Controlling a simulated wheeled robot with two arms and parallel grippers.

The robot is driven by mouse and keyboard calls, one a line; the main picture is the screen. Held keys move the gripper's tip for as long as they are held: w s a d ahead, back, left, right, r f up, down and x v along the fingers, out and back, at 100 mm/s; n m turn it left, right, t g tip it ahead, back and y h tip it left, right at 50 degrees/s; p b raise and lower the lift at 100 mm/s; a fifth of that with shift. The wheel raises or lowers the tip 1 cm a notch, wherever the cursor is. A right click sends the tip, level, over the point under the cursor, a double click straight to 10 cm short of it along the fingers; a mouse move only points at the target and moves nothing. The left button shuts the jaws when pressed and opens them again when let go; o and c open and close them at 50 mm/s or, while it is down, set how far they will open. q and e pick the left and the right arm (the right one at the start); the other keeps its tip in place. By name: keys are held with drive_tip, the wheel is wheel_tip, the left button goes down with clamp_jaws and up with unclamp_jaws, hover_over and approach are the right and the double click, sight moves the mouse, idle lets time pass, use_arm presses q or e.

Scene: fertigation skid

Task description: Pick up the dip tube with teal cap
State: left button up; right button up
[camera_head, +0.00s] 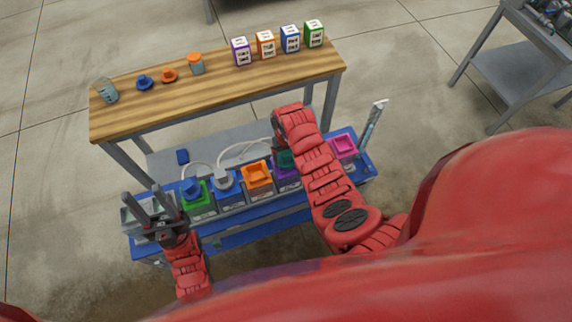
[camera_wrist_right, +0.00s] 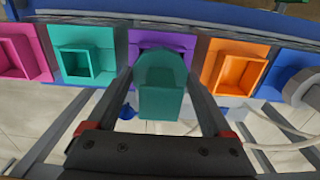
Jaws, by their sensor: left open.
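The teal cap of the dip tube (camera_wrist_right: 162,85) is between the two fingers of my right gripper (camera_wrist_right: 162,78) in the right wrist view. The fingertips appear to touch the cap on both sides, in front of the purple bay (camera_wrist_right: 150,42). The tube below the cap is hidden. In the head view a teal part (camera_head: 287,160) shows beside my right wrist, and the right fingers are mostly hidden by the arm. My left gripper (camera_head: 152,197) is open and empty, with its fingers pointing up over the left end of the blue skid.
The skid carries green (camera_head: 197,195), orange (camera_head: 257,175) and pink (camera_head: 343,146) bays. Pale hoses (camera_head: 240,151) run behind them. A clear upright tube (camera_head: 372,122) stands at the right end. Behind is a wooden bench (camera_head: 220,88) with boxes, jars and caps.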

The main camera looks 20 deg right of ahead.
clamp_jaws()
drive_tip(key=shift+r, duration=0.15)
